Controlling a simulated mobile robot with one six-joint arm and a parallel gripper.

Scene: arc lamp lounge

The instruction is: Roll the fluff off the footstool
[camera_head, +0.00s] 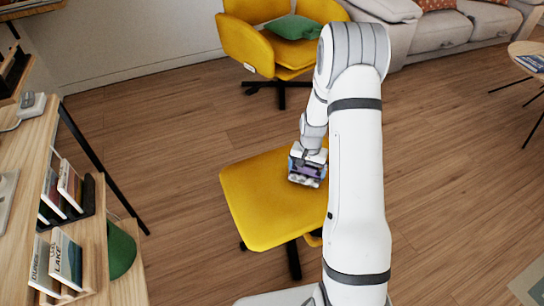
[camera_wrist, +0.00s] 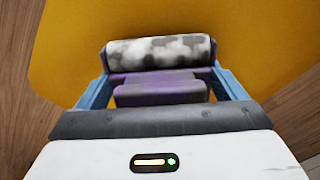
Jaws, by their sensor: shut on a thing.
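The footstool (camera_head: 262,205) has a flat yellow top and stands in the middle of the head view, its right part hidden behind my arm. My gripper (camera_head: 308,168) is over the top's far right part. It is shut on the purple handle of a lint roller (camera_wrist: 160,52). In the wrist view the roller's white drum carries dark grey patches of fluff and lies across the yellow top (camera_wrist: 260,30). I cannot tell whether the drum touches the fabric. I make out no fluff on the visible yellow surface.
A wooden desk (camera_head: 28,150) with book holders runs along the left. A yellow chair (camera_head: 250,40) with a green cushion (camera_head: 293,27) stands behind the footstool. A grey sofa (camera_head: 438,30) and a round table (camera_head: 528,50) are at the back right. Wooden floor is clear between them.

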